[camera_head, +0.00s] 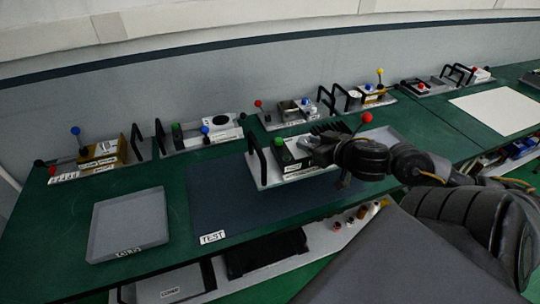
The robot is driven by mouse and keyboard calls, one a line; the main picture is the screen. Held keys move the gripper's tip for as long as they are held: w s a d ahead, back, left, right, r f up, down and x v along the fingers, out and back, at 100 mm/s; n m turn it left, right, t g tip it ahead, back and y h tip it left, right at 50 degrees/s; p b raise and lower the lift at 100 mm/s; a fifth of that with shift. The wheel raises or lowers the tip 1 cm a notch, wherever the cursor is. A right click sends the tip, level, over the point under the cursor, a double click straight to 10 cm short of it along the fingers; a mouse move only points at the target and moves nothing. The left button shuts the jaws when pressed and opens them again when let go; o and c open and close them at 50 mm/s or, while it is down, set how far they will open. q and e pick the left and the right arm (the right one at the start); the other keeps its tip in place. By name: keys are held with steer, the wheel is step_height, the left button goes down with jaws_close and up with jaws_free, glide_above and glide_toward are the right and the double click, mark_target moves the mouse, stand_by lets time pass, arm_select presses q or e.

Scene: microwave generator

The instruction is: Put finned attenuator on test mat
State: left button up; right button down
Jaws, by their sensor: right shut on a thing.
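The dark blue test mat (235,200) lies on the green bench, with a white TEST label at its front left. My right gripper (316,150) reaches in from the right and is shut on a grey-plated module (262,175) with black handles, a green knob and a white front label. Dark ridges like fins show behind the gripper, so I take it to be the finned attenuator. The module is over the back right part of the mat. I cannot tell whether it touches the mat. The gripper and arm hide its right part. My left gripper is not in view.
A grey square tray (127,224) sits left of the mat. Several other handled modules, such as one with a blue knob (205,133), stand along the back wall. A pale tray (382,137) lies behind my arm. A white mat (498,111) is far right. A shelf runs below.

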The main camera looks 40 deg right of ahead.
mark_target(271, 149)
steer(key=w+a+f, duration=0.1)
steer(key=w+a, duration=0.1)
steer(key=w+a+f+b, duration=0.1)
steer(key=w+a+f, duration=0.1)
steer(key=w, duration=0.1)
steer(key=w+a+f+b, duration=0.1)
steer(key=w+a, duration=0.1)
steer(key=shift+w+f, duration=0.15)
steer(key=shift+f, duration=0.1)
steer(key=w+a+f+b, duration=0.2)
steer(key=w+f+b, duration=0.1)
steer(key=f, duration=0.1)
steer(key=shift+a+f+b, duration=0.3)
steer(key=shift+f, duration=0.05)
steer(key=shift+w+a+f+b, duration=0.1)
steer(key=shift+f+b, duration=0.45)
steer(key=shift+f, duration=0.35)
steer(key=shift+w+a+f+b, duration=0.1)
steer(key=shift+f+b, duration=0.4)
steer(key=shift+f, duration=0.4)
steer(key=shift+f, duration=0.1)
steer(key=c, duration=1.2)
jaws_free()
steer(key=shift+f, duration=0.1)
steer(key=shift+o, duration=0.6)
